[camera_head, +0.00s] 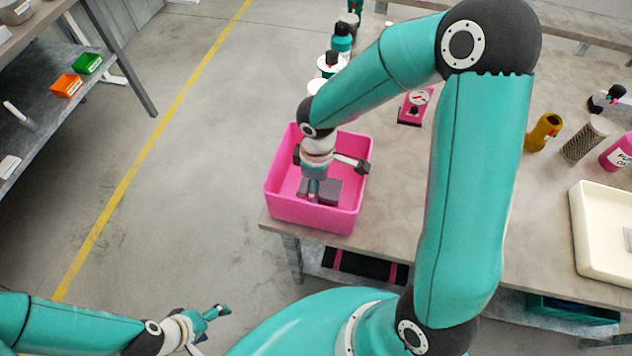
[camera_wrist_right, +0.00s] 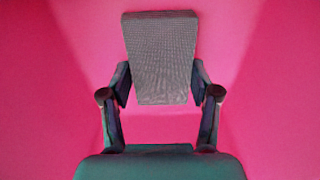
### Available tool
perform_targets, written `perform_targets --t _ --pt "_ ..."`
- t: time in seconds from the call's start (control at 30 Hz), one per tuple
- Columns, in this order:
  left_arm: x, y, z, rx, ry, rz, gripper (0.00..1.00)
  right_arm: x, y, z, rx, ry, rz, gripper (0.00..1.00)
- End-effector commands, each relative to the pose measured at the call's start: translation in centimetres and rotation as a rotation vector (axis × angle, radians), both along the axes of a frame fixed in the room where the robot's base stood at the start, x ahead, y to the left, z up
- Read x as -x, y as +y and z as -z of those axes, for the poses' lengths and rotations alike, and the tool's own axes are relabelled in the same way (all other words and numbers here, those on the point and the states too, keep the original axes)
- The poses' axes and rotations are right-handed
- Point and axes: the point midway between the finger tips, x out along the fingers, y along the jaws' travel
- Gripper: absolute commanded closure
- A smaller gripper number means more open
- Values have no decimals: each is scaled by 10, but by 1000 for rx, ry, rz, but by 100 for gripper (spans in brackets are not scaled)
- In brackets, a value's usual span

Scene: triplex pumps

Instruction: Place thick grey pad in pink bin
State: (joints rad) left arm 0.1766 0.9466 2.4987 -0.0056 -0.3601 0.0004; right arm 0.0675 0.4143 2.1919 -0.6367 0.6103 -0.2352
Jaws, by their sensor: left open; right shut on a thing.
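The pink bin (camera_head: 312,215) stands at the left end of the table. My right gripper (camera_head: 318,192) reaches down inside it from above. The thick grey pad (camera_head: 328,190) is at the gripper's fingers, low within the bin walls. In the right wrist view the pad (camera_wrist_right: 160,58) sits between the two fingers of my right gripper (camera_wrist_right: 160,90), which is shut on it, with pink all around. I cannot tell whether the pad touches the bin floor. My left gripper (camera_head: 213,320) is open and empty at the lower left, away from the table.
Behind the bin stand a pink gauge box (camera_head: 414,106) and several teal and white bottles (camera_head: 341,40). A yellow-brown fitting (camera_head: 543,132), a mesh cylinder (camera_head: 586,139) and a cream tray (camera_head: 598,235) are at the right. A shelf with orange (camera_head: 66,86) and green bins (camera_head: 87,63) is at far left.

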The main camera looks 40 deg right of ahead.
Motion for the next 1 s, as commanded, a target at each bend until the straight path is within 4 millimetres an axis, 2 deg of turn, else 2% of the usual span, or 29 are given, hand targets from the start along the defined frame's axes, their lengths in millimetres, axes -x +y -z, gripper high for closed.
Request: perform_targets --t 0.1,0.13,0.27,0.3,0.57,0.73,0.87,1.0 --pt "0 0 3 0 0 0 21 0 0 3 0 0 0 62" --pt "0 0 3 0 0 0 21 0 0 3 0 0 0 37" --pt "0 0 2 0 0 0 21 0 0 2 0 0 0 15" --pt "0 0 2 0 0 0 21 0 0 2 0 0 0 13" --pt "0 0 2 0 0 0 21 0 0 1 0 0 0 13" --pt "0 0 -1 0 0 0 21 -1 0 -6 1 -3 1 13" --pt "0 0 -3 0 0 0 21 -2 0 -24 2 -7 1 13" --pt "0 0 -5 0 0 0 21 -2 0 -52 1 -8 2 13"
